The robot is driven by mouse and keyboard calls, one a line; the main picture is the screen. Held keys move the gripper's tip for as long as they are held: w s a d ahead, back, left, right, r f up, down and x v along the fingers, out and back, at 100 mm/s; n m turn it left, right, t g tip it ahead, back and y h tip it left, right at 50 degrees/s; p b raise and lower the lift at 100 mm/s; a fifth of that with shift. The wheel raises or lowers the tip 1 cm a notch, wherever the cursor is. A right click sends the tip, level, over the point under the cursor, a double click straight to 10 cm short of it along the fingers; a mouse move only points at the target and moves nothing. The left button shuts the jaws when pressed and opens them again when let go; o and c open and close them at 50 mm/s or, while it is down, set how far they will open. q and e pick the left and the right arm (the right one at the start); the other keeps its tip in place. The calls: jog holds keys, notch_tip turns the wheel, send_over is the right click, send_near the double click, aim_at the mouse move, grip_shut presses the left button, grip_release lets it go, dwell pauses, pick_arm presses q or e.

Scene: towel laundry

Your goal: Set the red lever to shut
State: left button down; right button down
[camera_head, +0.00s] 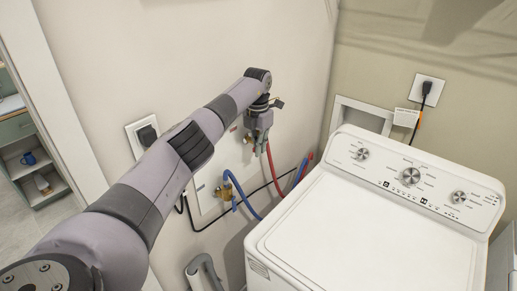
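My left arm reaches up from the lower left to the wall. Its gripper (258,132) is at the wall box, pointing down, right above the top of the red hose (271,165). The gripper is small and dark here, and I cannot tell whether its fingers are open or shut. The red lever is not clearly visible; the gripper and wrist cover the area above the red hose. A brass valve (224,191) with a blue hose (238,191) shows lower left of the gripper. My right gripper is not in view.
A white washing machine (365,235) with several knobs stands at right, close to the wall. A wall outlet (147,133) with a black plug is left of the arm. A grey drain hose (205,270) is at the bottom. A doorway opens at far left.

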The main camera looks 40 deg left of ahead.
pick_arm(q)
jog(key=shift+r, duration=0.1)
dwell(0.4)
jog(key=c, duration=2.1)
grip_release()
jog(key=shift+w, duration=0.1)
notch_tip(320, 180, up, 7)
jog(key=shift+r, duration=0.2)
